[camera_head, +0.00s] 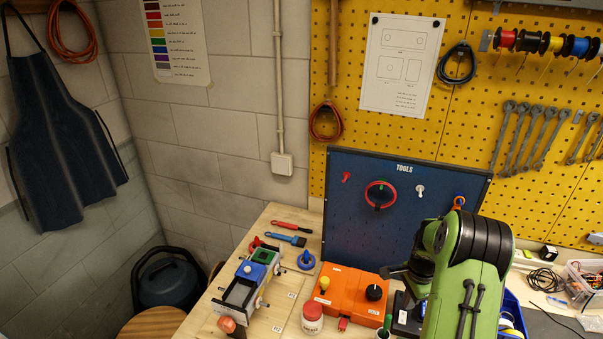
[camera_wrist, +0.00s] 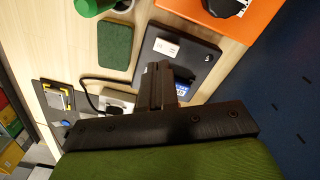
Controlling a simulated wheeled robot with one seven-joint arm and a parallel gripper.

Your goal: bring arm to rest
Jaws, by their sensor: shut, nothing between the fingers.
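My green and black arm (camera_head: 470,260) reaches in from the lower right of the head view. My gripper (camera_head: 390,271) is small and dark there, partly hidden by the arm, above the bench beside the orange box (camera_head: 345,294). In the wrist view my gripper (camera_wrist: 157,68) has its dark fingers together and empty. Below the fingers lies a dark flat case (camera_wrist: 192,52) with a white label. A green pad (camera_wrist: 116,45) lies beside it, and a green cylindrical object (camera_wrist: 92,6) is at the top edge.
A blue tool board (camera_head: 350,215) stands behind the orange box. A blue bin (camera_head: 514,310) and clear box (camera_head: 586,283) are right of my arm.

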